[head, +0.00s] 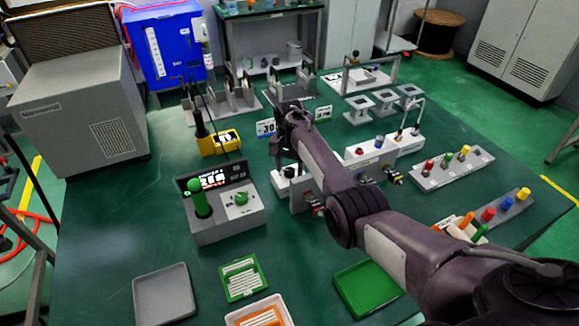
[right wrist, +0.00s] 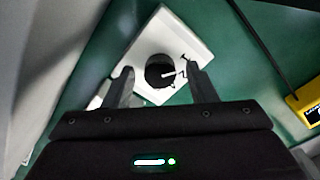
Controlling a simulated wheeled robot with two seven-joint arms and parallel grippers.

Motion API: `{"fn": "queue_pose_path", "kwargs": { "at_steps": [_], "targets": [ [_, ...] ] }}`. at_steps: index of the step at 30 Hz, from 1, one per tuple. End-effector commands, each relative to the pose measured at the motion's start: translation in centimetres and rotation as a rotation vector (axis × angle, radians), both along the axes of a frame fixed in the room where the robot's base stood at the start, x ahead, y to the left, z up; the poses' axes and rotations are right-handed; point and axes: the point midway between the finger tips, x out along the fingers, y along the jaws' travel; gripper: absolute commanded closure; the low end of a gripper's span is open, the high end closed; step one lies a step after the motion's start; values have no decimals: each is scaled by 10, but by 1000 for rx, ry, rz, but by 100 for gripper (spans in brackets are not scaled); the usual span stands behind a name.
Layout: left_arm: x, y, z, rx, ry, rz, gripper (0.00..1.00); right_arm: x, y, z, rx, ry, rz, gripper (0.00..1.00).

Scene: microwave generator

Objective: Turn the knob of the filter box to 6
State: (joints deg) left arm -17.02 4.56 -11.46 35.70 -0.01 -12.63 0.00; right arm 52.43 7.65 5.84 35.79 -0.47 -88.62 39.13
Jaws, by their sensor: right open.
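The filter box is a white box with a round black knob, seen from above in the right wrist view as the box (right wrist: 188,35) and its knob (right wrist: 159,72). A white pointer mark shows on the knob, with small dark markings on the box face beside it. The numbers are too small to read. My right gripper (right wrist: 158,68) is open, with one finger on either side of the knob; I cannot tell whether they touch it. In the head view my right gripper (head: 284,158) is above the box (head: 298,197), partly covering it. My left gripper is not in view.
A grey box with a green knob (head: 241,198) and a green handle stands to the left. A yellow meter (head: 219,142) is behind it. White units (head: 385,152) stand close to the right. Trays (head: 163,294) lie at the front, with bare green table between.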

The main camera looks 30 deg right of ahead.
Motion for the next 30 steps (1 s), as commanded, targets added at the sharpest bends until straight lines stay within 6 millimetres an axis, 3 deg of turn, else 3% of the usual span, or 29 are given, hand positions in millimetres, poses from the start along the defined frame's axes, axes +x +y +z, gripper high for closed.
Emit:
{"fn": "queue_pose_path", "kwargs": {
  "at_steps": [5, 15, 30],
  "targets": [
    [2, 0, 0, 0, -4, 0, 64, 0, 0, 0, -1, -1, 0, 50],
    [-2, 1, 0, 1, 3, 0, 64, 0, 0, 0, -1, -1, 0, 93],
    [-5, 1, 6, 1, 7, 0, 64, 0, 0, 2, -1, -1, -147, 93]
  ]
}}
